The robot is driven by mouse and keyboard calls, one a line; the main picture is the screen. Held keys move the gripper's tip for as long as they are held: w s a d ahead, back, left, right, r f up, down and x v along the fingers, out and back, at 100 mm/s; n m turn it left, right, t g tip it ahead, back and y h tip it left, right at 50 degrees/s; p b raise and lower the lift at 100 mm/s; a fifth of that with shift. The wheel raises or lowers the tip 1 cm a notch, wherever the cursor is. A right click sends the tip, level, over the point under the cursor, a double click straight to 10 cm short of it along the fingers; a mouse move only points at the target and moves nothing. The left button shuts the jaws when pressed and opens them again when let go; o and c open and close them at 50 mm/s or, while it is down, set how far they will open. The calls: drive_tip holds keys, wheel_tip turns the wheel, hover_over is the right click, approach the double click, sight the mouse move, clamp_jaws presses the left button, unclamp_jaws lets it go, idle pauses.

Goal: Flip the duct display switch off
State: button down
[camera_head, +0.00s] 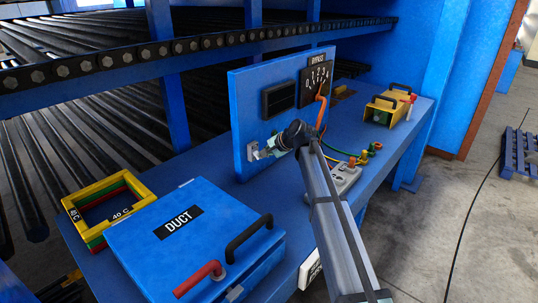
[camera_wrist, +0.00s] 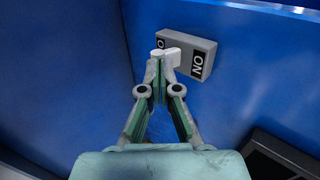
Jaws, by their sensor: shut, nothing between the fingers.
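The switch is a small grey plate (camera_wrist: 198,48) on the blue upright panel, with a white lever (camera_wrist: 170,55) and a black label reading ON on the right end in the wrist view. My gripper (camera_wrist: 160,66) is shut, its fingertips at the lever; whether they touch it I cannot tell. In the head view my gripper (camera_head: 268,151) is at the lower left of the blue panel (camera_head: 248,112), by the pale switch plate (camera_head: 252,151). A dark display window (camera_head: 278,98) sits above and right; it appears unlit.
A blue box labelled DUCT (camera_head: 180,225) with red and black handles stands in front of the panel. A yellow frame stack (camera_head: 85,205) is left of it. A dial with an orange lever (camera_head: 317,78) is on the panel's right. Cables and a grey socket strip (camera_head: 345,178) lie behind my arm.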

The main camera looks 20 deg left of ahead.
drive_tip(key=shift+r+p, duration=0.4)
drive_tip(key=shift+r, duration=0.35)
drive_tip(key=d+f+b+v, duration=0.1)
drive_tip(key=v, duration=1.3)
drive_tip(key=shift+s, duration=0.1)
